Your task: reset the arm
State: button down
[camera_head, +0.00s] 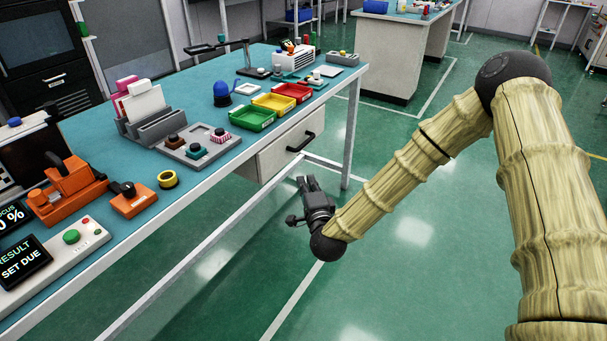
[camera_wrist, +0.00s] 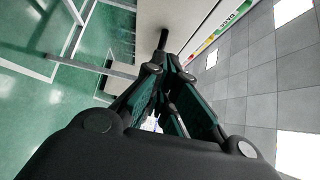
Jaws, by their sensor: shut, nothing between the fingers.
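My gripper (camera_head: 304,186) is black and hangs at the end of my arm, in front of the workbench and below its top. It is shut and empty. In the wrist view my gripper (camera_wrist: 163,55) points at the pale bench side, with its fingers together. My arm has a pale, bamboo-like covering and comes in from the right in the head view. The gripper appears apart from the bench.
The workbench (camera_head: 220,170) holds an orange device (camera_head: 70,185), a grey panel, and green, yellow and red trays (camera_head: 252,117). A drawer handle (camera_head: 300,142) and a bench leg (camera_head: 351,130) are near my gripper. Green floor (camera_head: 410,270) is clear below.

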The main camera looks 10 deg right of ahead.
jog(key=s+f+n+g+y, duration=0.1)
jog(key=s+f+n+g, duration=0.9)
jog(key=s+f, duration=1.3)
jog(key=s+d+f+n+g, duration=0.2)
jog(key=s+d+f, duration=0.1)
jog(key=s, duration=0.3)
jog(key=s+d+f+n+g, duration=0.1)
jog(key=s+d+f+g, duration=0.15)
jog(key=s, duration=0.25)
jog(key=s+d+f+n+g+h, duration=0.1)
jog(key=s+d+n+g, duration=0.15)
jog(key=s, duration=0.45)
jog(key=s+d+f+n+g+h, duration=0.1)
jog(key=s+d, duration=0.3)
jog(key=s, duration=0.3)
notch_tip(320, 180, up, 17)
jog(key=p, duration=1.7)
jog(key=shift+d+h, duration=0.15)
jog(key=shift+h, duration=0.15)
jog(key=shift+s+d, duration=0.1)
